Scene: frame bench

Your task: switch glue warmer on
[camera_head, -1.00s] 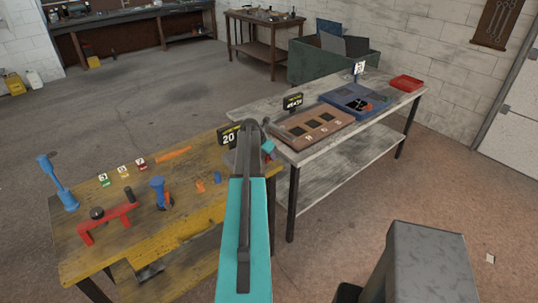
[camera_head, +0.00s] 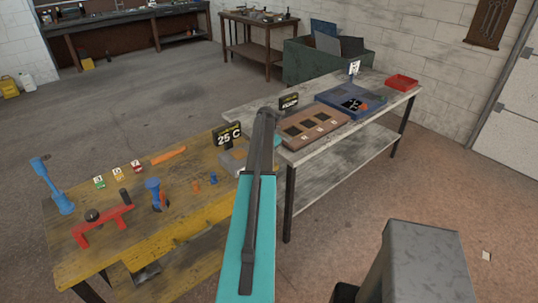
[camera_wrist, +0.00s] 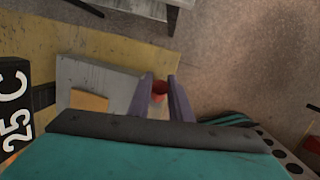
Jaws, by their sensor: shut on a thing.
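The glue warmer is a low grey box (camera_head: 230,161) at the right end of the yellow bench, partly hidden by my arm. Its black display (camera_head: 228,136) reads 25 C. In the wrist view the grey box (camera_wrist: 95,78) has an orange block on top at its near side, and the display (camera_wrist: 14,110) stands at the left edge. A small red knob (camera_wrist: 158,87) is at the box's right side. My gripper (camera_wrist: 160,80) has its two fingers on either side of this knob and is shut on it. In the head view my arm hides the gripper's fingers.
The yellow bench (camera_head: 135,220) also holds a red handled tool (camera_head: 104,225), a blue stand (camera_head: 53,185) and small orange and blue pieces. A grey table (camera_head: 300,155) adjoins on the right, with a brown board (camera_head: 314,128) and a blue tray (camera_head: 350,101).

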